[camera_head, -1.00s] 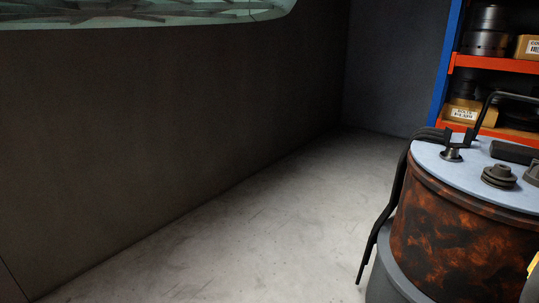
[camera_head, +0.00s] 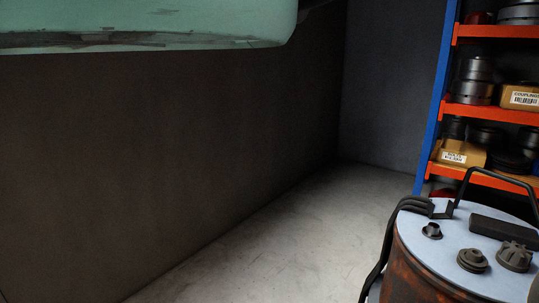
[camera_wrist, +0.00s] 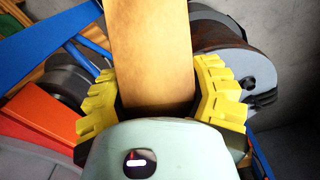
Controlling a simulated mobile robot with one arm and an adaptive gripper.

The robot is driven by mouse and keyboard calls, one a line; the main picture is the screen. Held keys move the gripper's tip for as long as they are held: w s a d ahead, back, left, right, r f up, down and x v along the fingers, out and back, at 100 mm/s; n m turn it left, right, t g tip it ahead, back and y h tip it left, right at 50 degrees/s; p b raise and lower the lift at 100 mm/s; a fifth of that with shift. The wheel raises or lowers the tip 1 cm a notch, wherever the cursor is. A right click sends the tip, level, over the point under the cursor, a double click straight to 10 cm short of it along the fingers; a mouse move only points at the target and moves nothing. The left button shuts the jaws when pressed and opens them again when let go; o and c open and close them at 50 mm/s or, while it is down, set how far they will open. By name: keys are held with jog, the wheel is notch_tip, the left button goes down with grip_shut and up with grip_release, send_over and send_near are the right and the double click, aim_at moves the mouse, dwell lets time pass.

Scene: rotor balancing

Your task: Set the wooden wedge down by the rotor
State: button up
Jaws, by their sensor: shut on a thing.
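My gripper (camera_wrist: 160,82) shows in the wrist view, with yellow ribbed fingers on both sides of the wooden wedge (camera_wrist: 150,45). It is shut on the wedge. The wedge is a pale brown wooden piece that runs up out of the top of the picture; its lower end is in shadow between the fingers, and its far end is cut off. Neither my gripper nor the wedge shows in the head view. I cannot make out the rotor for certain in either view.
A rusty drum (camera_head: 412,270) with a pale blue top carrying small dark parts stands at lower right. Behind it is a blue and orange shelf (camera_head: 475,112) with boxes and metal parts. A pale green surface (camera_head: 150,20) spans the upper left. The grey floor (camera_head: 270,240) between is clear.

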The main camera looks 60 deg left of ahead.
notch_tip(320, 180, up, 37)
jog(key=p, duration=3.5)
jog(key=shift+f, duration=0.15)
jog(key=shift+a, duration=0.1)
